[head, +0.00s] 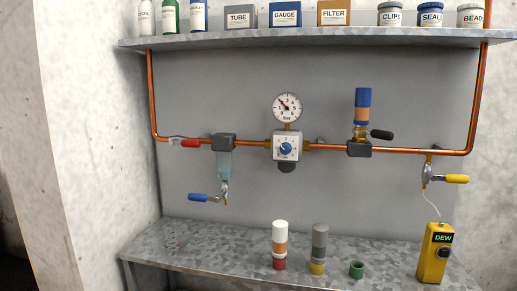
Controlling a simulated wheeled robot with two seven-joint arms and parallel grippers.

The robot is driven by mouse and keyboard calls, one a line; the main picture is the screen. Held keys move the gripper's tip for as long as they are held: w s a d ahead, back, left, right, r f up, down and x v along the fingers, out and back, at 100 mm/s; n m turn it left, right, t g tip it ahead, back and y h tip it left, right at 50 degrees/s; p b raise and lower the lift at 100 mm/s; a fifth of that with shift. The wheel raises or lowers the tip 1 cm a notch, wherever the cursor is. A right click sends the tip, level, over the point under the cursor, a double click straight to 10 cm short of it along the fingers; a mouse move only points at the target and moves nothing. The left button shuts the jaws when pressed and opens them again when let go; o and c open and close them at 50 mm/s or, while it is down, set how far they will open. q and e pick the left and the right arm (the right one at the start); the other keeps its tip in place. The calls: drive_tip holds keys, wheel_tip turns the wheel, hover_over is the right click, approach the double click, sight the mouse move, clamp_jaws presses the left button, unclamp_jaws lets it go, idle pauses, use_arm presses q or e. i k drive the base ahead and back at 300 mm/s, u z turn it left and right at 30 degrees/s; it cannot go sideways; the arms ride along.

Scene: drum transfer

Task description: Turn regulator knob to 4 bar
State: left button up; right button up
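The regulator (286,146) sits in the middle of the copper pipe, a square body with a white, marked dial face. Its round blue knob (286,149) is at the centre of that face. The dial markings are too small to read, so the knob's setting cannot be told. A round white pressure gauge (287,108) marked "bar" stands directly above the regulator. Its dark needle appears to point to the upper left; the exact reading is unclear. Neither gripper is in the head view, and nothing touches the knob.
A red-handled valve (189,143) and a grey filter unit (223,160) are left of the regulator. A blue-and-orange cylinder (362,108), a black handle (381,134) and a yellow-handled valve (455,179) are right. Stacked cylinders and a yellow DEW meter (434,258) stand on the bench (215,245).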

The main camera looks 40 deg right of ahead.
sight(285, 148)
drive_tip(key=z, duration=0.55)
drive_tip(key=i, duration=0.85)
drive_tip(key=z, duration=1)
drive_tip(key=i, duration=0.2)
drive_tip(key=z, duration=0.25)
